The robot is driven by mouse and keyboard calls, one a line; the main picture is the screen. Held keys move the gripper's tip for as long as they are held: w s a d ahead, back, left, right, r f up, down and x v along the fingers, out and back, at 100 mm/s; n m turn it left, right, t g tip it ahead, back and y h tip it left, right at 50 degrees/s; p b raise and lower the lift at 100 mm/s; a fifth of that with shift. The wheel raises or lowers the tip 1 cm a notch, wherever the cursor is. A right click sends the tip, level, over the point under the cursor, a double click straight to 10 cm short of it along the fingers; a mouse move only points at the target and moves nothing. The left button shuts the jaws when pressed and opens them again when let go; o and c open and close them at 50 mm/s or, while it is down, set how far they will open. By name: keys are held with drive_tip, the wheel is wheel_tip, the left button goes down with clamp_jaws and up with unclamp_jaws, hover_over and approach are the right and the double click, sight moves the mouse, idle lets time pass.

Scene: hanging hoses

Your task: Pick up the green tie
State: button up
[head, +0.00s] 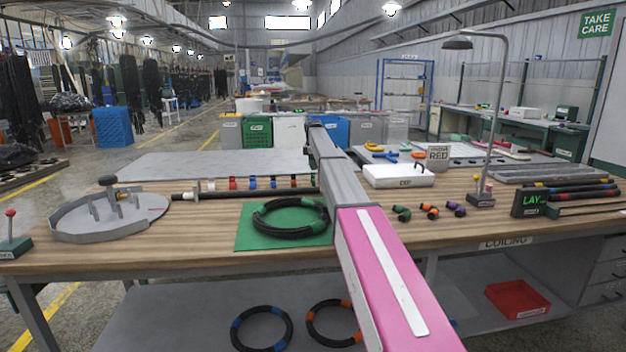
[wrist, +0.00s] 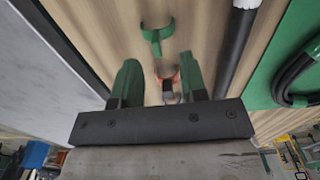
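The green tie (wrist: 157,36) is an open C-shaped clip on the wooden bench top. In the wrist view it lies just beyond my fingertips, roughly in line with the gap between them, and is not held. My gripper (wrist: 159,60) is open, with two green fingers apart over the bench. An orange tie (wrist: 167,74) shows between the fingers, partly hidden; I cannot tell its height below them. In the head view my pink and grey arm hides the gripper, and a small green piece at the end of the tie row seems to be the green tie.
A black rod (wrist: 236,45) lies beside the ties, and a green mat (head: 245,238) bears a black coil (head: 290,217). Red (head: 232,183) and blue (head: 252,183) ties stand in the row. A lamp post (head: 497,120) rises at the right. A grey panel (head: 200,164) lies behind.

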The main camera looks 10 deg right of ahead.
wheel_tip(320, 180, down, 5)
drive_tip(key=shift+w+r, duration=0.15)
clamp_jaws()
drive_tip(key=shift+r, duration=0.1)
drive_tip(key=r, duration=0.2)
drive_tip(key=s+r, duration=0.1)
drive_tip(key=r, duration=0.1)
drive_tip(key=shift+a+r, duration=0.2)
drive_tip(key=shift+r, duration=0.05)
drive_tip(key=s+a+r, duration=0.4)
drive_tip(key=s+r, duration=0.2)
drive_tip(key=s, duration=0.3)
drive_tip(key=shift+s+a+r, duration=0.2)
drive_tip(key=shift+s+a, duration=0.1)
